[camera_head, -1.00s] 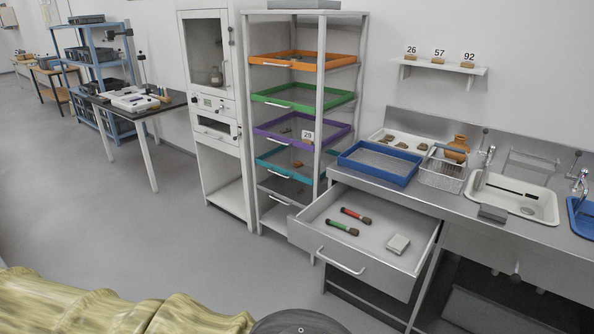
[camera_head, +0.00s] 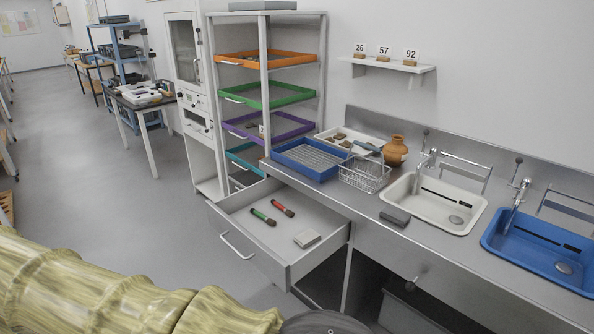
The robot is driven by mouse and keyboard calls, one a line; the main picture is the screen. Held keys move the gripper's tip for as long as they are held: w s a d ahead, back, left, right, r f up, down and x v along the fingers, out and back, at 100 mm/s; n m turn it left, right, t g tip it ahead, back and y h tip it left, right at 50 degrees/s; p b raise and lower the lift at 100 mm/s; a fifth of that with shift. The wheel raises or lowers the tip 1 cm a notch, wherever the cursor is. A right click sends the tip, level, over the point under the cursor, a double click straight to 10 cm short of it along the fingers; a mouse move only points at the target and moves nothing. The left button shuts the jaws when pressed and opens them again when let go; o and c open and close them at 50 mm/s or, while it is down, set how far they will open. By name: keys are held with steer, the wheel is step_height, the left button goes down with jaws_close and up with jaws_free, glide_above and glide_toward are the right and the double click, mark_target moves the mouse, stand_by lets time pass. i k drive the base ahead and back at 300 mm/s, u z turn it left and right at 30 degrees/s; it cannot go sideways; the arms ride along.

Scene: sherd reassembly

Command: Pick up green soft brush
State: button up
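The green soft brush (camera_head: 262,217) lies in the open drawer (camera_head: 316,237) below the steel counter. It has a green handle and a dark brown tip pointing toward the lower right. A red brush (camera_head: 283,208) lies close beside it, farther right and roughly parallel. A pale block (camera_head: 307,238) lies in the same drawer, nearer the right side. My gripper is not in view; part of my own yellowish arm fills the lower left.
The drawer sticks out from the counter, with a handle (camera_head: 236,246) on its front. A rack with coloured trays (camera_head: 274,99) stands behind it. A blue tray (camera_head: 277,163), wire basket (camera_head: 368,186) and white sink (camera_head: 450,187) are on the counter. The floor (camera_head: 130,210) at left is clear.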

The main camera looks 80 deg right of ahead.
mark_target(272, 222)
steer(key=k, duration=0.25)
steer(key=z, duration=0.85)
